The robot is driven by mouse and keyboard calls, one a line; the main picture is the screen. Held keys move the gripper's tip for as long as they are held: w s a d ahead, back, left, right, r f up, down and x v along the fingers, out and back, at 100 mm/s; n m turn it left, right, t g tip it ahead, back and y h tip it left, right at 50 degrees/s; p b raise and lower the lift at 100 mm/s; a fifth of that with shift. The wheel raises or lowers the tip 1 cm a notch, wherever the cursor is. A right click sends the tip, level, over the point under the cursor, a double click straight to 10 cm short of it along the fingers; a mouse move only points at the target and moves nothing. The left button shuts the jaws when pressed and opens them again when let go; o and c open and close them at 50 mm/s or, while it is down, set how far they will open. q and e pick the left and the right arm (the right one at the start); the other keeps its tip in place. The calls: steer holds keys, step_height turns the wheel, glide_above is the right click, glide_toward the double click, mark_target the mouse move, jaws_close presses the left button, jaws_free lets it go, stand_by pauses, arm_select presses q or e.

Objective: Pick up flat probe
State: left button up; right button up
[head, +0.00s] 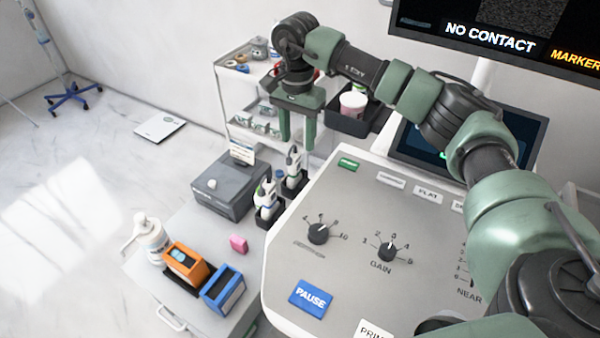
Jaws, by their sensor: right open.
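Two white handheld probes stand upright in black holders beside the console: a nearer probe (266,198) and a farther probe (293,163). I cannot tell from their shape which one is the flat probe. My right gripper (298,142) is open and empty, its two green fingers pointing down. In the picture it is just above the farther probe; the height between them is hard to judge. My left gripper is not in view.
The grey console (345,210) has knobs, a blue PAUSE button (311,298) and a FLAT key (428,195). The monitor reads NO CONTACT.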

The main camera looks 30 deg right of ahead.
mark_target(294, 153)
steer(key=shift+s+a+f, duration=0.35)
steer(key=shift+a+f, duration=0.1)
steer(key=shift+f, duration=0.3)
steer(key=f, duration=0.1)
steer(key=f+p, duration=0.1)
steer(key=f, duration=0.2)
steer(key=shift+w+a, duration=0.15)
steer(key=shift+a, duration=0.1)
steer(key=shift+f+p, duration=0.25)
steer(key=shift+p, duration=0.05)
steer(key=shift+c, duration=0.3)
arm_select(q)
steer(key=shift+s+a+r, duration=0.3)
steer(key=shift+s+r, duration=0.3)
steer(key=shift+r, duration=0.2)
arm_select(e)
jaws_close()
